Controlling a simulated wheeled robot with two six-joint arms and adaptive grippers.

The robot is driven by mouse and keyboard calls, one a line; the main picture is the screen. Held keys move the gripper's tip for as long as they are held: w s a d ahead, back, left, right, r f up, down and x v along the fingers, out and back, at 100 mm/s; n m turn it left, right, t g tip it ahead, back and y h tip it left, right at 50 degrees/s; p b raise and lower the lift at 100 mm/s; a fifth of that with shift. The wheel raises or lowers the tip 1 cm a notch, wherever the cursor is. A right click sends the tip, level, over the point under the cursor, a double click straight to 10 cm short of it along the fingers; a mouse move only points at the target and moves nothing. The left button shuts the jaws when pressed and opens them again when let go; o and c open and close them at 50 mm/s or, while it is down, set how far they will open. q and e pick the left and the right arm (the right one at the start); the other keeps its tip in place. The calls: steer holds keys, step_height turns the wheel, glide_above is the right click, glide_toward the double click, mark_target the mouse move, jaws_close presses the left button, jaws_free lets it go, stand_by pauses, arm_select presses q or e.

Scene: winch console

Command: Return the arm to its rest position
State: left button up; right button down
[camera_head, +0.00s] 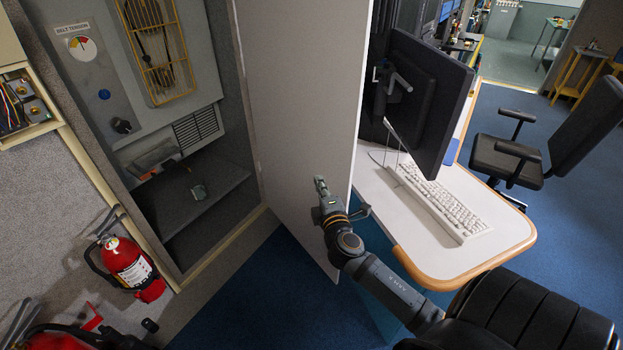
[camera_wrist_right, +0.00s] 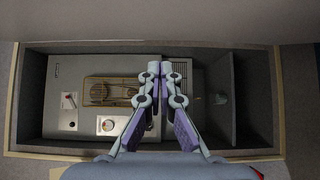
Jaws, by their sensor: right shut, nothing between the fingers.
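My right gripper (camera_head: 321,186) is shut and empty in the head view. It is raised in front of the open grey cabinet door (camera_head: 305,110), at the end of my arm that comes in from the lower right. In the right wrist view its two fingers (camera_wrist_right: 160,70) are together with nothing between them, and the open cabinet (camera_wrist_right: 30,100) lies beyond them. I cannot tell from the picture whether the gripper touches the door. My left gripper is not in view.
A red extinguisher (camera_head: 130,262) hangs at left. The desk (camera_head: 465,250) with monitor (camera_head: 415,100) and keyboard (camera_head: 440,200) is close right of my arm. A chair (camera_head: 505,155) stands beyond.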

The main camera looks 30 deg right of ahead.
steer(key=s+d+f+m+g+y, duration=0.1)
steer(key=s+f+m+g, duration=0.3)
steer(key=f, duration=0.8)
steer(key=s+f+g, duration=0.2)
steer(key=s+f, duration=0.3)
steer(key=f, duration=0.8)
steer(key=s+d+f+m+g+y, duration=0.1)
steer(key=s+f+m+g, duration=0.3)
steer(key=f, duration=0.8)
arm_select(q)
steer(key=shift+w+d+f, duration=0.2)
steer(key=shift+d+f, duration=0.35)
arm_select(e)
steer(key=s+a+f+m+g+y, duration=0.1)
steer(key=s+a+f+m+g, duration=0.1)
steer(key=s+f, duration=0.5)
steer(key=s+a+f+m+g+y, duration=0.1)
steer(key=s+a+f, duration=0.4)
steer(key=s, duration=0.8)
steer(key=s+a+f+m+g+y, duration=0.1)
steer(key=s+a+f, duration=0.3)
steer(key=s+f, duration=0.5)
steer(key=shift+s+m+g+y, duration=0.3)
steer(key=shift+s+m+g, duration=0.3)
steer(key=shift+m+g, duration=0.2)
